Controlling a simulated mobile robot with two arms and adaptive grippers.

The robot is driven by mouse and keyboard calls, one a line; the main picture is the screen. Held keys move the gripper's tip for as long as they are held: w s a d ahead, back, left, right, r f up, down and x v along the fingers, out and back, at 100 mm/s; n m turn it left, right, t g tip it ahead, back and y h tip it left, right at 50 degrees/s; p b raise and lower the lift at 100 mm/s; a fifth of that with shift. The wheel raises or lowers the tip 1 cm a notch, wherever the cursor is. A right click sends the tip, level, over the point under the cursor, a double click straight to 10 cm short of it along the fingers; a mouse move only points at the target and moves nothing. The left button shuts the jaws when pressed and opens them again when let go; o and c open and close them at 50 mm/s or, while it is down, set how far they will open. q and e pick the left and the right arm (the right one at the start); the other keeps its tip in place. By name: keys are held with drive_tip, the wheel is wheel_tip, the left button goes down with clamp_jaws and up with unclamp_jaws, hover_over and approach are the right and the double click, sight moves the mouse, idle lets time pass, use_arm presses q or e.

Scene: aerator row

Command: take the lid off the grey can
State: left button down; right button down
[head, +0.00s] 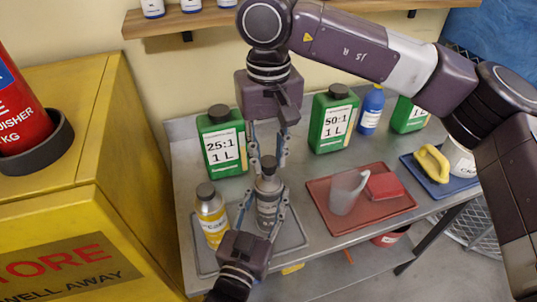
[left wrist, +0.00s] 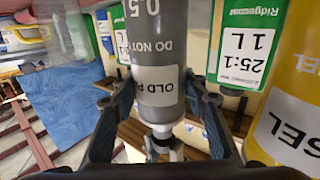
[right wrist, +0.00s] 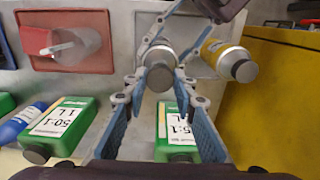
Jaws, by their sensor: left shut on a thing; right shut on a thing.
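The grey can (head: 268,206) is upright over the grey tray (head: 295,243); I cannot tell whether its base touches it. Its dark lid (head: 268,162) is on top; it also shows in the right wrist view (right wrist: 159,77). My left gripper (head: 264,204) is shut on the can's body, a finger on each side. In the left wrist view the can (left wrist: 160,85) appears upside down, with a partly hidden "OLD F" label. My right gripper (head: 268,157) reaches down from above and is shut on the lid.
A yellow can (head: 211,222) stands close left of the grey can. Green jugs (head: 221,142) (head: 333,121) and a blue bottle (head: 371,110) stand behind. A red tray (head: 400,207) with a clear jug (head: 345,192) is to the right. A yellow cabinet (head: 120,160) stands left.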

sight(268, 161)
drive_tip(key=shift+r, duration=2)
use_arm(q)
drive_tip(key=c, duration=1.1)
unclamp_jaws()
